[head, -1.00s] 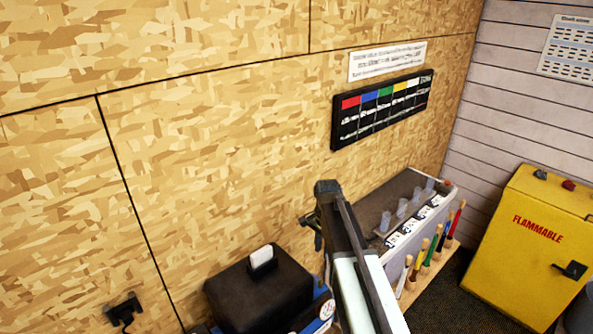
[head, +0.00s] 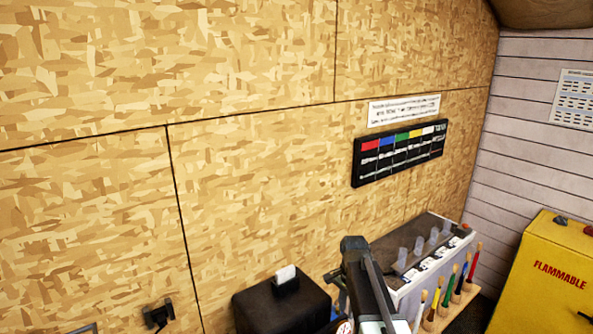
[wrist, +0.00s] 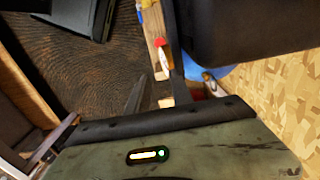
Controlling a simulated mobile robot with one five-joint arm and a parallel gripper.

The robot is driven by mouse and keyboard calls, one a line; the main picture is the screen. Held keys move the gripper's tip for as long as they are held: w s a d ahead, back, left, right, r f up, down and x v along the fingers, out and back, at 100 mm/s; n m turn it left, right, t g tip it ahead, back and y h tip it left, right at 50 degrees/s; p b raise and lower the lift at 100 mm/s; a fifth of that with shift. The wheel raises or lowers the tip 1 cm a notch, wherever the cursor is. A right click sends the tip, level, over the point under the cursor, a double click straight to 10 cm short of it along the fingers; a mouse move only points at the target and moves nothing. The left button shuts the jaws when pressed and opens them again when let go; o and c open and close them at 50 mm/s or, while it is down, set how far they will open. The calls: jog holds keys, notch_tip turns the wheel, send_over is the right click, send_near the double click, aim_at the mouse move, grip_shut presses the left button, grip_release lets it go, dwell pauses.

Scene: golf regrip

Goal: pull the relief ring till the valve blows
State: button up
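I cannot make out the relief ring or its valve in either view. A small piece of blue housing (head: 333,313) with a round white dial (head: 344,327) shows at the bottom of the head view, mostly hidden by my arm and the black box (head: 282,305). A blue rounded surface (wrist: 221,74) also shows in the wrist view, partly covered by a dark block. My arm reaches up from the bottom of the head view, its dark end to the right of the black box.
A grey bench unit (head: 432,262) and a wooden rack with brushes (head: 449,305) stand right of my arm. A yellow FLAMMABLE cabinet (head: 553,270) is at the far right. A colour chart (head: 400,153) hangs on the wood-board wall. A black wall fitting (head: 158,315) is lower left.

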jog(key=s+f+n+b, duration=1)
jog(key=s+f, duration=0.1)
jog(key=s, duration=0.3)
jog(key=shift+s+d+f+n, duration=0.15)
jog(key=shift+s+d+n, duration=0.05)
jog(key=shift+s+n, duration=0.2)
